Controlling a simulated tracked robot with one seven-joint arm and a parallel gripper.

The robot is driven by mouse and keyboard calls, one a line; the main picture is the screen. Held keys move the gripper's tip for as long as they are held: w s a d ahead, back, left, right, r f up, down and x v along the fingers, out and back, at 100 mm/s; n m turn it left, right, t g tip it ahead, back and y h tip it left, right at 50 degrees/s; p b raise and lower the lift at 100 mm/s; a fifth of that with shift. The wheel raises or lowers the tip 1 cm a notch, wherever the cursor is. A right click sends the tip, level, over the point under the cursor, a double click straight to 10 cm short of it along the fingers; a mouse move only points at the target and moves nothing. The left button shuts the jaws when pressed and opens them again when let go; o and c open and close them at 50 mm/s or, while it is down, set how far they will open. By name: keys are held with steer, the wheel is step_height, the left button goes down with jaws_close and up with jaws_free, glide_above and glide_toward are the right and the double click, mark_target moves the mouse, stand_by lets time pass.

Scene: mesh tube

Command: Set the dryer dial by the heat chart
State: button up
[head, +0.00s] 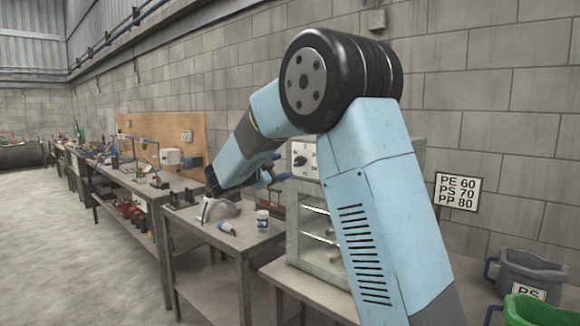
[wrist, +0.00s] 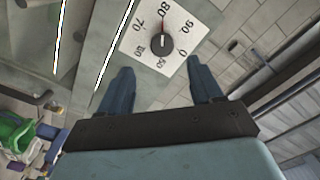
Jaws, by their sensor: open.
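The dryer (head: 305,225) is a pale cabinet with a glass front, partly hidden behind my arm. Its white dial plate with a dark round knob (head: 300,160) is on the upper front. In the wrist view the knob (wrist: 162,42) is seen close, ringed by numbers including 70, 80 and 90. A thin red mark runs from the knob toward 80. The heat chart (head: 458,192) on the wall reads PE 60, PS 70, PP 80. My gripper (wrist: 160,68) is open and empty, its fingers apart, short of the knob. It also shows near the dryer front (head: 270,178).
A grey bin (head: 530,272) labelled PS and a green bin (head: 540,310) stand at the lower right. A workbench (head: 235,238) left of the dryer holds a small jar (head: 262,220) and tools. Open floor lies at the left.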

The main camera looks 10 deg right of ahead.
steer(key=shift+v, duration=2.6)
steer(key=s+d+f+n+g+y, duration=0.1)
steer(key=s+d+n+g+y, duration=0.25)
steer(key=s+d, duration=0.55)
steer(key=s+d+f+n+g+y, duration=0.25)
steer(key=s+d+n, duration=0.3)
steer(key=s, duration=0.55)
steer(key=s+a+f+n+y, duration=0.1)
steer(key=s+n+y, duration=0.3)
steer(key=s, duration=0.6)
steer(key=s+a+f+n+t+y, duration=0.1)
steer(key=s+a+f+n+y, duration=0.1)
steer(key=s+n, duration=0.5)
steer(key=s+f+y, duration=0.1)
steer(key=s+y, duration=0.1)
steer(key=s, duration=0.1)
steer(key=shift+f+y, duration=0.3)
steer(key=shift+f, duration=0.1)
steer(key=shift+a, duration=0.1)
steer(key=shift+c, duration=0.5)
